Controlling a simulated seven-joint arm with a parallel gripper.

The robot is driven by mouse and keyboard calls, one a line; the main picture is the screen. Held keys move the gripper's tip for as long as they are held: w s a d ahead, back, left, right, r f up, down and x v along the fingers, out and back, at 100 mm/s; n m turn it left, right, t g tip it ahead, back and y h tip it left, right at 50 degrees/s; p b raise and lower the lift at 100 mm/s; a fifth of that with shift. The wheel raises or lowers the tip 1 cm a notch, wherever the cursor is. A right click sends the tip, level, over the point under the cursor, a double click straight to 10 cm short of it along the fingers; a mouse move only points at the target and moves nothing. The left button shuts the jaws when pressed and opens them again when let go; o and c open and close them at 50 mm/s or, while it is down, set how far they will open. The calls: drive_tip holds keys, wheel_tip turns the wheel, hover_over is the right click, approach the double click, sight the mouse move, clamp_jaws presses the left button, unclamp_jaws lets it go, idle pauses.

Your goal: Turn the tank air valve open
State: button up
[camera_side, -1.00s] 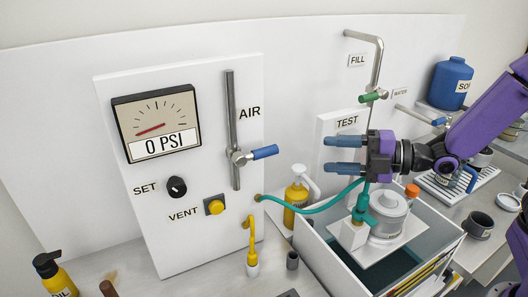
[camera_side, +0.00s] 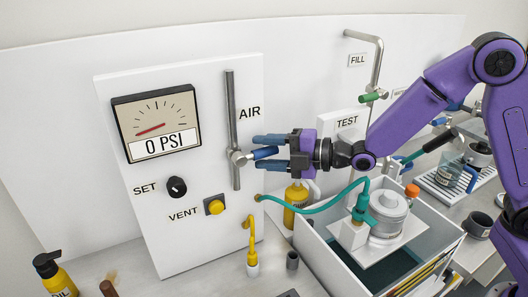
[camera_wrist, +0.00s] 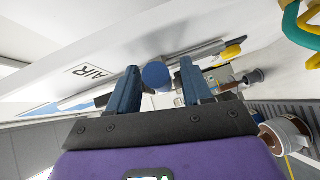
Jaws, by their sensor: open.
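The air valve has a blue lever handle (camera_side: 265,152) on a grey vertical pipe (camera_side: 231,105) beside the AIR label on the white panel. The handle points out to the right. My gripper (camera_side: 268,152) is open, with its two blue fingers reaching left on either side of the handle. In the wrist view the round blue end of the handle (camera_wrist: 156,75) shows between my open fingers (camera_wrist: 156,92), with a gap visible to each side. The fingers partly cover the handle in the side view, and I cannot tell whether they touch it.
The gauge (camera_side: 157,124) reads 0 PSI. A black SET knob (camera_side: 176,187) and a yellow VENT button (camera_side: 214,205) are on the same panel. Below my gripper are a yellow bottle (camera_side: 294,208), a teal hose (camera_side: 318,208) and an open white bin (camera_side: 318,262).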

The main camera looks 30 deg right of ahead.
drive_tip(key=shift+w+a+f, duration=0.1)
drive_tip(key=shift+w+a, duration=0.2)
clamp_jaws()
